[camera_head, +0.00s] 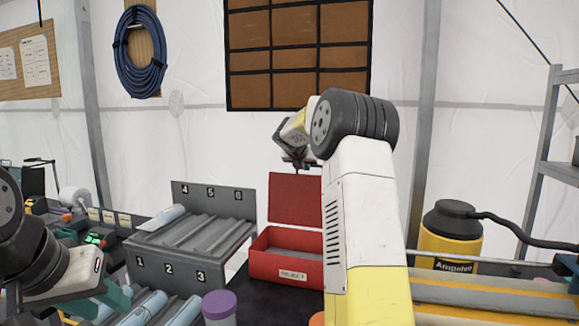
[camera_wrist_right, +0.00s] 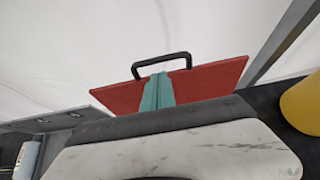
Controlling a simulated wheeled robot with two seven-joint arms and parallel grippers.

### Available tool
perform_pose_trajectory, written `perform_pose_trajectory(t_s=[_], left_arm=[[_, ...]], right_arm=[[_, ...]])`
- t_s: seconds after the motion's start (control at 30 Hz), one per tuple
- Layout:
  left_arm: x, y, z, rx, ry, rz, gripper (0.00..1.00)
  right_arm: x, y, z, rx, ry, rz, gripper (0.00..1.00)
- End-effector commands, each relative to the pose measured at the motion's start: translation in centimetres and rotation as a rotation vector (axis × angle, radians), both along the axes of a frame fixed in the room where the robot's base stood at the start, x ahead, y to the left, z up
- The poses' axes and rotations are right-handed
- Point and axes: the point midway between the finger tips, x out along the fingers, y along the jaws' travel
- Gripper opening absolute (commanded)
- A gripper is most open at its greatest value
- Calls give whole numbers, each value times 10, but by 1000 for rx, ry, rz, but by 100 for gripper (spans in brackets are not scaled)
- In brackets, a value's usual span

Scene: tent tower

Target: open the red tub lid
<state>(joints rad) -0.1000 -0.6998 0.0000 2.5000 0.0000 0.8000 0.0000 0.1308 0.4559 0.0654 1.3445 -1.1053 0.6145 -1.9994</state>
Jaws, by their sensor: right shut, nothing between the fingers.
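The red tub (camera_head: 286,258), with a "REJECT" label on its front, stands on the dark table. Its lid (camera_head: 295,198) stands raised, about upright, at the back edge, and the tub's inside shows. My right gripper (camera_head: 298,164) is at the lid's top edge, partly hidden by my arm. In the right wrist view its teal fingers (camera_wrist_right: 157,92) are shut with nothing between them, in front of the red lid (camera_wrist_right: 215,78) and its black handle (camera_wrist_right: 160,64). Whether they touch the lid I cannot tell. My left gripper (camera_head: 100,301) is low at the left, its teal fingers apart.
A grey numbered rack (camera_head: 190,243) with a pale roll on it stands left of the tub. A purple-capped container (camera_head: 219,306) is in front. A yellow-and-black canister (camera_head: 450,235) and a hose are at the right. Pale cylinders lie near my left gripper.

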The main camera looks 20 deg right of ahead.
Motion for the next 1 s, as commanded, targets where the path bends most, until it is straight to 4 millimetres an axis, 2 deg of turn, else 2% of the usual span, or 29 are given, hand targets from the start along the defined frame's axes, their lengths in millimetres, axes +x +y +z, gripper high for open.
perform_pose_trajectory(t_s=[0.07,0.5,0.77,0.87,0.97,1.0], left_arm=[[0,0,0,0,0,0,36],[0,0,0,0,0,0,36],[0,0,0,0,0,0,36],[0,0,0,0,0,0,36],[0,0,0,0,0,0,36],[0,0,0,0,0,0,36]], right_arm=[[-2,7,0,0,0,2,0],[-51,39,55,0,-2,-1,0],[-72,50,68,49,-17,-26,0],[-103,60,68,211,-71,-112,0],[-154,80,61,490,-149,-275,0],[-179,89,55,620,-182,-360,0]])
